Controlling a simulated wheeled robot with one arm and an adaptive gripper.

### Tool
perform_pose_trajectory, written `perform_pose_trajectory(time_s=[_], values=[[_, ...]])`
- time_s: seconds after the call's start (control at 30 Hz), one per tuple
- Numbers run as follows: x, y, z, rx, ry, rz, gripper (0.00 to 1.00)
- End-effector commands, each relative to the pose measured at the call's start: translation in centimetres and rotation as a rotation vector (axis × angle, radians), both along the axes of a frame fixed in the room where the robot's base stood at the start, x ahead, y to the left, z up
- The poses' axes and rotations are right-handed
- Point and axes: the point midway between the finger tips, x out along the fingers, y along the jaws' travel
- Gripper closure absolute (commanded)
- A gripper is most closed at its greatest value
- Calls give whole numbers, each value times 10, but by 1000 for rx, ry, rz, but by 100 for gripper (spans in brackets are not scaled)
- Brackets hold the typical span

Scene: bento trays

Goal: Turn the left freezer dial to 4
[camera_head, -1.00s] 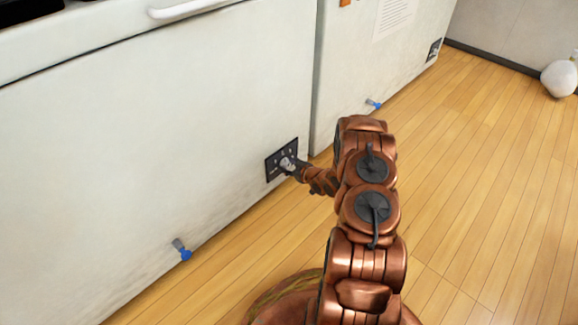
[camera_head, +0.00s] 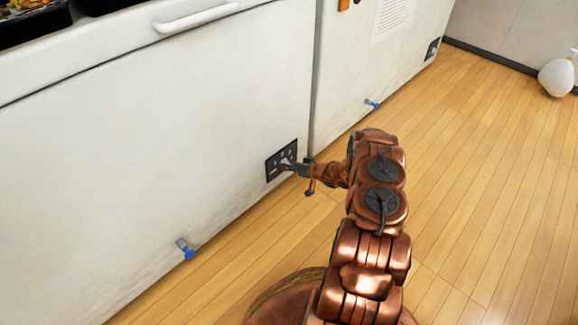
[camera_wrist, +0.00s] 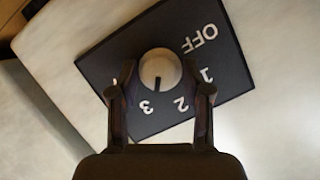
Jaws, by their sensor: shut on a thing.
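The left freezer (camera_head: 130,150) carries a dark dial panel (camera_head: 271,175) low on its front. In the wrist view the panel (camera_wrist: 232,85) shows OFF, 1, 2 and 3; a mark by the left finger is mostly hidden. The round white dial (camera_wrist: 160,66) has a dark pointer line, aimed down, close to the 3. My gripper (camera_wrist: 160,78) is shut on the dial, one finger on each side. In the head view my gripper (camera_head: 297,167) reaches the panel from the right.
A second freezer (camera_head: 352,75) stands to the right with its own dial panel (camera_head: 433,48). Blue-tipped drain taps (camera_head: 186,250) stick out low on the fronts. A white round object (camera_head: 557,77) lies far right. Wooden floor (camera_head: 485,190) is clear at right.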

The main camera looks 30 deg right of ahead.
Motion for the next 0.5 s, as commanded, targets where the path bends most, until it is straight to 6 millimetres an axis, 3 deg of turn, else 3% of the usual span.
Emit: perform_pose_trajectory(time_s=[0.5], values=[[1, -5, -7, 474, 109, -2, 86]])
